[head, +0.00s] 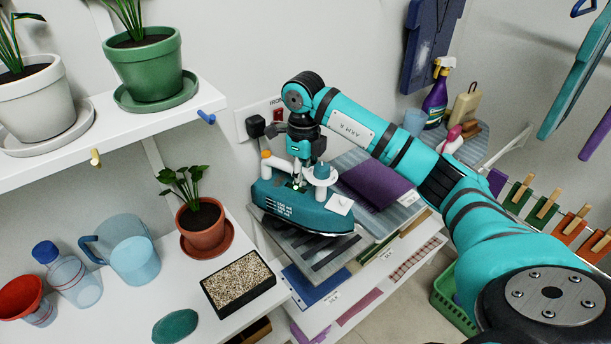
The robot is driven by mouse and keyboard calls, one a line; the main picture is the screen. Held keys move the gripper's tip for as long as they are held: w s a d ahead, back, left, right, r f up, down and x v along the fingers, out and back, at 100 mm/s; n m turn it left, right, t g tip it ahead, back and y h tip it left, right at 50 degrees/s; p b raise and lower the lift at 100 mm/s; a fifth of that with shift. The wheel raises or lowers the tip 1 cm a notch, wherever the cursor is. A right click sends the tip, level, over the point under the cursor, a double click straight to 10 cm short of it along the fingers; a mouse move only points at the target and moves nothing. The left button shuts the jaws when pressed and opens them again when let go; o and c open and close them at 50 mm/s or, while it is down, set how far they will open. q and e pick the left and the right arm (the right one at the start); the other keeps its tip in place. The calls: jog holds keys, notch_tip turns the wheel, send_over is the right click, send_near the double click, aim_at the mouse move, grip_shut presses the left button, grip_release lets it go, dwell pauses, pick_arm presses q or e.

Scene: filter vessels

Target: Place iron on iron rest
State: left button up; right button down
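A teal iron (300,211) with white and orange parts is in the middle of the head view. It is over a grey, dark-striped rest (330,255) on a shelf; I cannot tell whether its sole touches the rest. My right gripper (299,180) points down at the top of the iron, at its handle. The fingers are small and partly hidden among the handle parts, so I cannot tell whether they are shut on it. My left gripper is not in view.
A purple folded cloth (376,180) lies right behind the iron. A potted plant (203,222) and a gravel tray (238,283) stand to the left. A wall socket (262,121) is behind. A spray bottle (436,95) and a green basket (452,300) are at right.

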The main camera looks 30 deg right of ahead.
aim_at(304, 191)
jog(key=shift+f+p, duration=0.5)
jog(key=shift+f, duration=0.3)
jog(key=shift+w+f, duration=0.1)
jog(key=shift+f, duration=0.35)
jog(key=shift+f, duration=0.1)
jog(key=c, duration=1.9)
grip_release()
jog(key=shift+f, duration=0.15)
jog(key=o, duration=0.5)
jog(key=shift+s, duration=0.2)
notch_tip(304, 191, up, 11)
jog(key=shift+w+r+b, duration=0.1)
jog(key=shift+b, duration=1.05)
jog(key=shift+r, duration=0.55)
